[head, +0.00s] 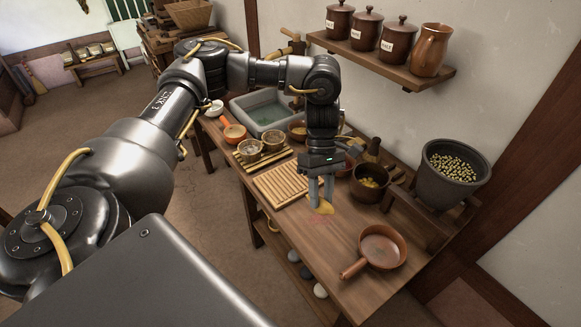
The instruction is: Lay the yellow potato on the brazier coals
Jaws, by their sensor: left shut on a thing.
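My left gripper (321,200) points down over the front middle of the wooden table and is shut on the yellow potato (326,208). The potato shows as a small yellow shape at the fingertips, partly hidden by the fingers. A faint reddish patch lies on the tabletop just below it. I cannot tell whether the potato touches the table. I cannot make out a brazier or coals in this view. My right gripper is not in view.
A slatted wooden board (283,187) is left of the gripper. A brown bowl with yellow contents (369,184) and a grey pot of greenish-yellow pieces (452,172) are to the right. A brown pan (382,247) is at front right. A basin (262,111) stands behind. Lidded jars (366,31) stand on a shelf above.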

